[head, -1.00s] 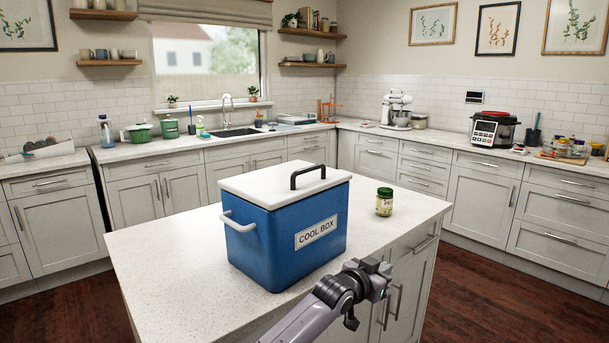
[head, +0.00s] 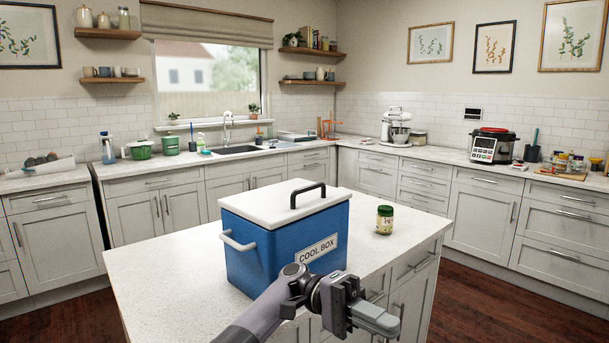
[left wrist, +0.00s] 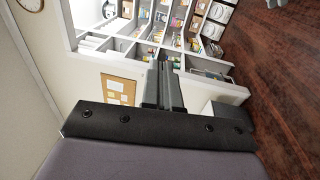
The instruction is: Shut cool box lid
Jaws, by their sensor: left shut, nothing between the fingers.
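The blue cool box (head: 270,258) stands upright on the white-topped island, with its label facing front right. Its white lid (head: 262,205) lies flat across the top, and no gap shows along the visible edges. A black handle (head: 308,193) stands up on the lid, and a white side handle (head: 238,243) is on the left face. My left gripper (head: 378,320) is shut and empty, in front of the box, lower right, apart from the lid. My forearm hides the box's lower front. The left wrist view shows the shut fingers (left wrist: 163,84). My right gripper is not in view.
A jar with a green lid (head: 384,220) stands on the island (head: 170,270), right of the box. The island top left of the box is bare. Counters with a pressure cooker (head: 494,147) and mixer (head: 396,127) line the walls. The wrist view shows shelves (left wrist: 150,30).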

